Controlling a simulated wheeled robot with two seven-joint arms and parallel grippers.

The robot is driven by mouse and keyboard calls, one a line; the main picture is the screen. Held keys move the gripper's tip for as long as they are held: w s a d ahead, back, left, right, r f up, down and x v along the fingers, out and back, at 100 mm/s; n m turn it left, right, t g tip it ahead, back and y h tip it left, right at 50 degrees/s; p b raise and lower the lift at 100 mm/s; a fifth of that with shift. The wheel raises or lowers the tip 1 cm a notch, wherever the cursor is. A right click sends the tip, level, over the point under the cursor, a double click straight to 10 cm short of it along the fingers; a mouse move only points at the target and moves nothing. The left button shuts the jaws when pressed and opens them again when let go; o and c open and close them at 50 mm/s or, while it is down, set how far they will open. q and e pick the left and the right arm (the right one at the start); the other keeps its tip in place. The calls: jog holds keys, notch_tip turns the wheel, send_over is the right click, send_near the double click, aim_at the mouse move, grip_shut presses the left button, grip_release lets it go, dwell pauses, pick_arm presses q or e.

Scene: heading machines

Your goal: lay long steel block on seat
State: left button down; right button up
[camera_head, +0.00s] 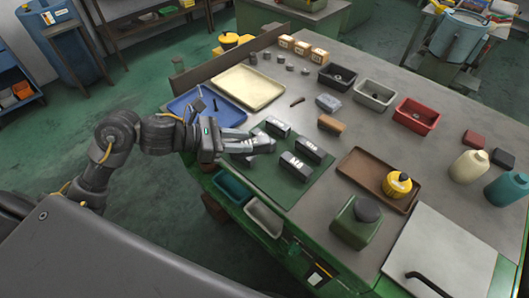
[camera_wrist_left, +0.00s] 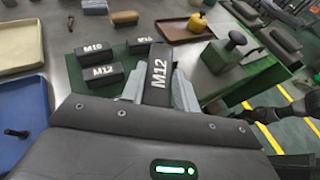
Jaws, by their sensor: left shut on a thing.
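My left gripper (camera_head: 262,144) is over the green mat (camera_head: 316,188) on the bench. In the left wrist view its two grey fingers (camera_wrist_left: 158,88) are shut on a dark long block marked M12 (camera_wrist_left: 158,72). Other steel blocks lie on the mat: one behind (camera_head: 278,126) and two to the right (camera_head: 308,150) (camera_head: 295,166). In the wrist view one reads M10 (camera_wrist_left: 93,52) and another M12 (camera_wrist_left: 101,75). I cannot tell which surface is the seat. A dark arm, seemingly mine, shows at the right of the wrist view; its right gripper (camera_wrist_left: 243,108) is unclear.
A blue tray (camera_head: 228,117) and a cream tray (camera_head: 262,92) lie behind the gripper. Small bins (camera_head: 415,117) stand at the back.

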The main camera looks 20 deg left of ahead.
aim_at(266, 166)
pick_arm(q)
jog(key=shift+s+r+n+t+y+p, duration=0.55)
jog(key=shift+s+n+t+y+p, duration=1.65)
jog(key=shift+s+n+y+p, duration=1.3)
jog(key=shift+m+h, duration=0.3)
jog(key=shift+h, duration=0.1)
jog(key=b+x, duration=0.3)
jog(key=b, duration=0.1)
jog(key=b+x, duration=0.7)
jog(key=b, duration=0.1)
jog(key=shift+w+a+f, duration=0.15)
jog(key=shift+a, duration=0.05)
jog(key=shift+w+d+f+b, duration=0.25)
jog(key=shift+w+f+b, duration=0.25)
jog(key=shift+w+f, duration=0.25)
jog(key=shift+w+d+f+b, duration=0.25)
jog(key=shift+w+f+b, duration=0.3)
jog(key=shift+f, duration=0.3)
jog(key=shift+w+d+f+b, duration=0.25)
jog(key=shift+w+f+b, duration=0.25)
jog(key=shift+w+f, duration=0.25)
jog(key=f, duration=0.1)
jog(key=f+b, duration=0.1)
jog(key=f, duration=0.1)
jog(key=shift+w+d+f+b, duration=0.15)
jog(key=shift+w+f+b, duration=0.1)
jog(key=shift+f+b, duration=0.15)
